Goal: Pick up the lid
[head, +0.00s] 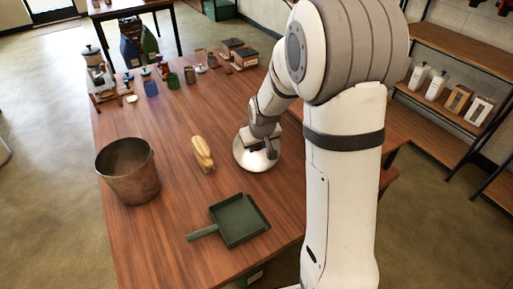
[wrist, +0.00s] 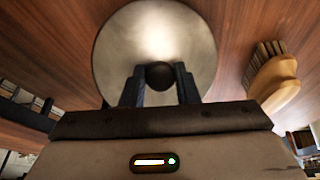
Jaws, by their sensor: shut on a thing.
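The lid (head: 247,158) is a round, shiny metal disc with a dark round knob (wrist: 159,75) at its centre. It is at the middle of the wooden table in the head view, and it fills the upper middle of the wrist view (wrist: 120,45). My gripper (wrist: 160,83) is above the lid, with its two dark fingers on either side of the knob, shut on it. In the head view my gripper (head: 262,148) partly covers the lid. I cannot tell whether the lid rests on the table or is slightly raised.
A metal bucket (head: 128,172) stands at the table's left. A brush (head: 203,154) lies between bucket and lid; it also shows in the wrist view (wrist: 274,82). A green dustpan (head: 238,221) lies in front. Several jars and boxes crowd the far end. Bare wood (head: 165,125) lies between.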

